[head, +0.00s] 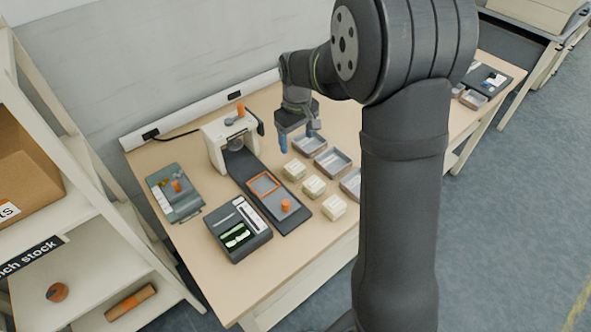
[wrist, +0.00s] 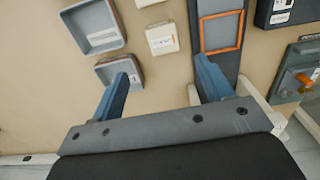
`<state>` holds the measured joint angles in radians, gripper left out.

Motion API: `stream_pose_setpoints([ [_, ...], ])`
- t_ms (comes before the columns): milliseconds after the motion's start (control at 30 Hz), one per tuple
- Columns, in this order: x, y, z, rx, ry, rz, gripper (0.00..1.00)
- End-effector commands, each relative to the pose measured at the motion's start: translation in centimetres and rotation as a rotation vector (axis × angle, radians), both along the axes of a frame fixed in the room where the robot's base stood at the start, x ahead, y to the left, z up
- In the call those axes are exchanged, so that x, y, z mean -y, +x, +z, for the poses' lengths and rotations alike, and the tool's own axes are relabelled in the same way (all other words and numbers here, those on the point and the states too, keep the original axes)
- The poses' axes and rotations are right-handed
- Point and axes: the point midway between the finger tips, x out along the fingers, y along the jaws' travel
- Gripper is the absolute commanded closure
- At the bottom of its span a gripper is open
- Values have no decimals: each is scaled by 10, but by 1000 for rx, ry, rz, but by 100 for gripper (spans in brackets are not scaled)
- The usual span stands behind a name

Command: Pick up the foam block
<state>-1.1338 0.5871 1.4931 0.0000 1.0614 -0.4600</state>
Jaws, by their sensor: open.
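Several pale cream blocks with labels stand in a row on the bench. The head view shows a back one (head: 293,170), a middle one (head: 313,187) and a front one (head: 334,207). I cannot tell from the labels which is the foam block. My gripper (head: 297,142) is open and empty above the bench, behind the back block. In the wrist view my gripper (wrist: 163,68) has its blue fingers apart, with one cream block (wrist: 162,39) just beyond the gap between the tips. A second cream block (wrist: 148,2) is cut off by the top edge.
A dark plate with an orange frame (head: 264,184) runs out from a white press (head: 215,145) left of the blocks. Grey trays (head: 332,162) lie to the right. The left finger partly covers one tray (wrist: 117,68).

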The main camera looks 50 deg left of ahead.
Motion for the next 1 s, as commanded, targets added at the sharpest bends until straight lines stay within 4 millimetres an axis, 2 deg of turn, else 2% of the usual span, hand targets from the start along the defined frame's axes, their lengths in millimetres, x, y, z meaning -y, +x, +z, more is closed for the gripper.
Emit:
stream_pose_setpoints([
  [100,1,-1,-28,-2,-4,0,27],
  [300,0,-1,-64,-1,-2,0,27],
  [633,-2,-2,-84,-1,-2,1,27],
  [900,-7,-5,-122,-1,-3,0,27],
  [1000,-8,-5,-127,0,0,0,27],
])
